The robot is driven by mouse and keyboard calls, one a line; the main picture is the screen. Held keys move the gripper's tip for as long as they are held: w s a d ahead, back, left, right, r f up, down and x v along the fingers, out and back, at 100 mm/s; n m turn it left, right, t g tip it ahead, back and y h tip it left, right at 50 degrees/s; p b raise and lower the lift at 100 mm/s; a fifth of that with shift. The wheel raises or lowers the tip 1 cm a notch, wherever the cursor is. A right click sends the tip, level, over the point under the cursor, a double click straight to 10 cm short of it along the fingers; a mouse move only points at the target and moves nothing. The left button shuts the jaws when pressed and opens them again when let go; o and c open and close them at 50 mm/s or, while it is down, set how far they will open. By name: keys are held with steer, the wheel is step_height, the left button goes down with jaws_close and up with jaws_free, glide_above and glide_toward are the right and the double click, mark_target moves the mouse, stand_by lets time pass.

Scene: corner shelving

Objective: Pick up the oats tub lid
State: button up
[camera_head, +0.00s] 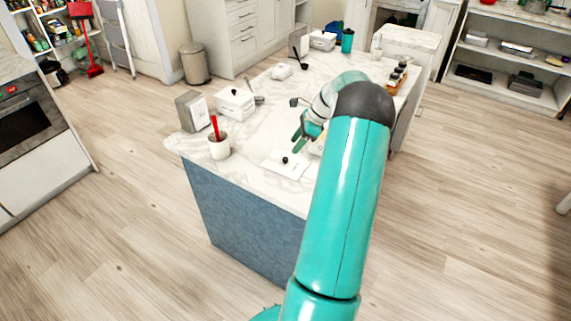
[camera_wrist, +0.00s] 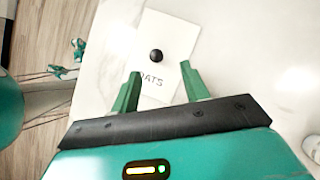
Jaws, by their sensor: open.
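The oats tub lid (camera_wrist: 160,35) is a flat white rectangle with a black round knob and the word OATS, lying on the marble counter. In the head view the lid (camera_head: 287,168) lies near the counter's front end. My gripper (camera_wrist: 160,72) is open and empty, with its two green fingers spread. In the wrist view the fingertips flank the lettering, just below the knob. In the head view my gripper (camera_head: 301,134) appears above and behind the lid, partly hidden by my arm. I cannot tell its exact height.
A white box with a black knob (camera_head: 236,105) and a grey box (camera_head: 192,111) stand farther back. A wooden rack with dark-topped jars (camera_head: 397,78) is at the right edge.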

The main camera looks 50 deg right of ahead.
mark_target(286, 158)
steer(key=x, duration=0.7)
steer(key=shift+s+a, duration=0.2)
steer(key=shift+s, duration=0.05)
steer(key=shift+c, duration=0.3)
jaws_close()
